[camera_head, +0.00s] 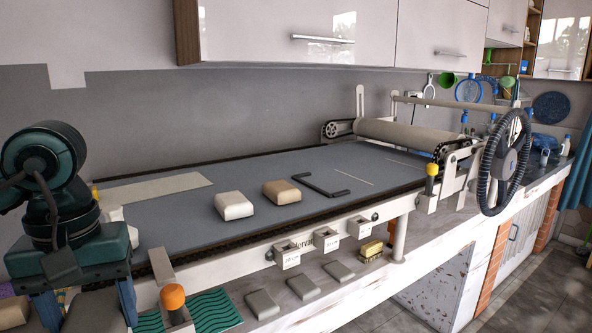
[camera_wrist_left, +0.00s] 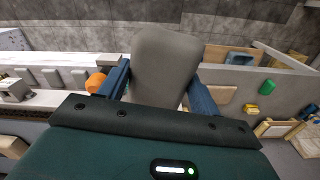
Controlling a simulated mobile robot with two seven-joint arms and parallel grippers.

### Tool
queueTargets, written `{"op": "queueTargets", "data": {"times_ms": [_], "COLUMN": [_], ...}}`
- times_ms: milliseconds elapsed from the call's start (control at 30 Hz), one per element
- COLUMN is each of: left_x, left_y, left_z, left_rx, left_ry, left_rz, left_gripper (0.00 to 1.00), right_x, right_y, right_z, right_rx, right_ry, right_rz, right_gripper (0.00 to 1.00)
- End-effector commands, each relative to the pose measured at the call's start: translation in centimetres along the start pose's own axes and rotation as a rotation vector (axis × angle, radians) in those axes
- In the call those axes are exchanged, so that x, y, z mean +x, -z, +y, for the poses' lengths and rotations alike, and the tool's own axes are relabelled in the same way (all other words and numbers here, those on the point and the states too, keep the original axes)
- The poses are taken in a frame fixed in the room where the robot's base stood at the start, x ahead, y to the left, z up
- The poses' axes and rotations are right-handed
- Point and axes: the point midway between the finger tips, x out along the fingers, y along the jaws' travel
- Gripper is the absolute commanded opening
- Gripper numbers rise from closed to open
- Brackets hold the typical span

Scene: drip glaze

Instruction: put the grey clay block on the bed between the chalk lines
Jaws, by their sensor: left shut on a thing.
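My left gripper (camera_head: 88,305) is at the lower left of the head view, in front of the bed's near left corner. Its blue fingers are shut on the grey clay block (camera_head: 95,312), which fills the space between them in the left wrist view (camera_wrist_left: 165,68). The block's lower part is hidden by the gripper and the picture edge. The dark grey bed (camera_head: 270,235) stretches to the right. Two thin chalk lines, a nearer one (camera_head: 353,175) and a farther one (camera_head: 405,163), lie on it short of the roller. My right gripper is not in view.
A white block (camera_head: 234,205), a tan block (camera_head: 282,192) and a black U-shaped bracket (camera_head: 322,187) lie on the bed left of the lines. The roller (camera_head: 408,136) and a spoked wheel (camera_head: 506,160) stand right. An orange knob (camera_head: 172,297) sits at the front rail.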

Motion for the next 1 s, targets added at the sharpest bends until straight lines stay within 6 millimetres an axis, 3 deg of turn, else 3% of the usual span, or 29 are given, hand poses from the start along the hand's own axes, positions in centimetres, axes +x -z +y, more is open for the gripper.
{"op": "queueTargets", "data": {"times_ms": [167, 400, 600, 700, 1000], "left_x": [7.9, 22.2, 31.0, 33.8, 33.2], "left_y": [-1.1, -2.6, -3.3, -3.5, -3.3], "left_z": [0.4, 1.5, 2.2, 2.5, 2.5], "left_rx": [0.088, 0.250, 0.351, 0.384, 0.378], "left_ry": [0.003, 0.001, -0.001, -0.002, -0.003], "left_rz": [-0.012, -0.015, -0.007, -0.003, 0.002], "left_gripper": [0.25, 0.25, 0.25, 0.25, 0.25], "right_x": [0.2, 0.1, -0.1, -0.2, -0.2], "right_y": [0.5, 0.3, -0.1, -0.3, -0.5], "right_z": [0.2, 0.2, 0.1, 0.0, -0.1], "right_rx": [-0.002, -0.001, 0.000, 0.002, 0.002], "right_ry": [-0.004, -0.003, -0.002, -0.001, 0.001], "right_rz": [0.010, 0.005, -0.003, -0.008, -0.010], "right_gripper": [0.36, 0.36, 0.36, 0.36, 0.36]}}
